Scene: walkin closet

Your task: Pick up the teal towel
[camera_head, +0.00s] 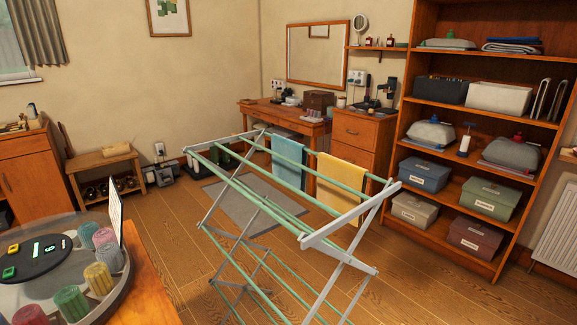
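The teal towel (289,162) is a light blue-teal cloth hanging folded over the far rail of a drying rack. A yellow towel (341,184) hangs on the same rail to its right, with a gap between them. The drying rack (340,250) has pale green rails and white-grey legs and stands unfolded in the middle of the floor. My gripper is not in this view.
A round tray (58,240) with colored rolls on a wooden top fills the lower left. A wooden desk (270,112) and drawer cabinet (360,135) stand behind the rack. A shelf unit (408,80) is at right. Open wooden floor (165,235) lies left of the rack.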

